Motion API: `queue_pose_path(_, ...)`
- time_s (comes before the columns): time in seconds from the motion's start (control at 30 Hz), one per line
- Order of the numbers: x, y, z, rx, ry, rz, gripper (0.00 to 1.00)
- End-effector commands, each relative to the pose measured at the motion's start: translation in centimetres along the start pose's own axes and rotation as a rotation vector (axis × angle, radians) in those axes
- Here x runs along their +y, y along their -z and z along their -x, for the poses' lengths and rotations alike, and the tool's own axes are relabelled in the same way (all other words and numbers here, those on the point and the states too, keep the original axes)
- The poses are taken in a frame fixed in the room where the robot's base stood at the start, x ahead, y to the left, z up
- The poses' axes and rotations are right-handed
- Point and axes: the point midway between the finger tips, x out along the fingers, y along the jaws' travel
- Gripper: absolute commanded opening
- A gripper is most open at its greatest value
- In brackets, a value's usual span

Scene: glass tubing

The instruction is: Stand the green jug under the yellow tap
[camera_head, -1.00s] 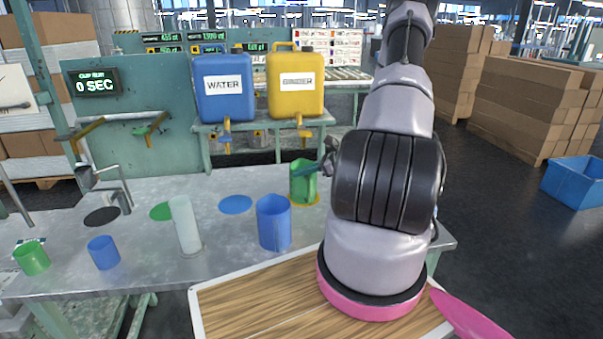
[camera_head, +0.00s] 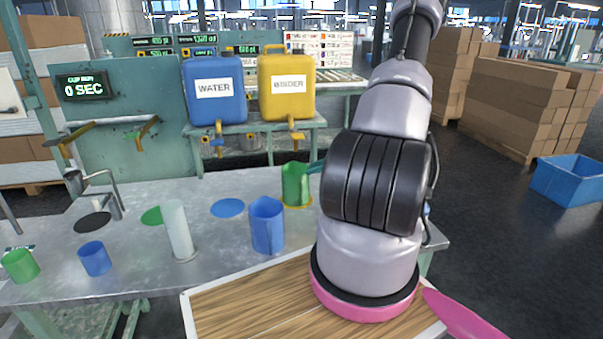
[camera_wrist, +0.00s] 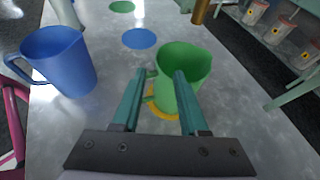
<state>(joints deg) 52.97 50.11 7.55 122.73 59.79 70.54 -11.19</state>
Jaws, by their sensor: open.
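The green jug (camera_head: 294,186) stands upright on the yellow disc (camera_head: 297,205) on the metal bench, below and in front of the yellow tap (camera_head: 296,137). In the wrist view the jug (camera_wrist: 186,72) is just beyond my gripper (camera_wrist: 158,74), its handle side facing the fingers. My teal fingers are apart. The handle appears to lie between or just ahead of their tips; contact cannot be told. In the head view my arm hides most of the gripper, and only a teal finger end shows beside the jug. The yellow disc shows partly under the jug in the wrist view.
A blue jug (camera_head: 267,226) stands left of the green one. A pale cylinder (camera_head: 177,232), a small blue cup (camera_head: 95,259) and a small green cup (camera_head: 20,266) stand further left. A blue disc (camera_head: 228,208) lies bare. The blue water tank (camera_head: 213,92) stands beside the yellow tank (camera_head: 287,88).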

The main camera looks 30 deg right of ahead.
Motion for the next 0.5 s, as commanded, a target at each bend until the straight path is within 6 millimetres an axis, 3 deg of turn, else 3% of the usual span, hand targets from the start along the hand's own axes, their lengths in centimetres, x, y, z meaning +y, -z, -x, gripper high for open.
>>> queue_pose_path(0.2, 0.0, 0.0, 3.0, 0.000, 0.000, -0.001, 0.43)
queue_pose_path(0.37, 0.0, -0.1, 3.7, 0.001, -0.002, 0.001, 0.43)
queue_pose_path(0.5, 0.5, -2.0, 3.5, 0.025, -0.037, 0.062, 0.43)
